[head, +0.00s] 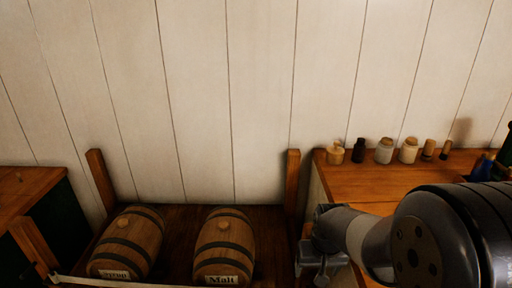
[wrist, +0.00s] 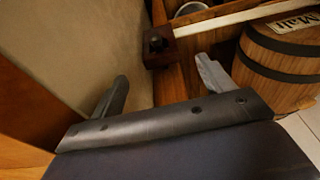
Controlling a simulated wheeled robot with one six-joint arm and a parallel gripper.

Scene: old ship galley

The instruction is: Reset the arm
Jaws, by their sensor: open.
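My gripper (wrist: 165,88) shows in the wrist view with its two grey fingers spread wide and nothing between them. In the head view my gripper (head: 318,270) is at the lower middle right, partly hidden by the arm's own links. It is beside the right post of the barrel rack and in front of the wooden counter.
A barrel rack (head: 293,190) holds two barrels, one (head: 126,243) with a partly legible label and one marked Malt (head: 223,245). The counter (head: 360,184) at right bears several small jars (head: 384,151) along the wall. Another wooden top (head: 25,186) is at far left.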

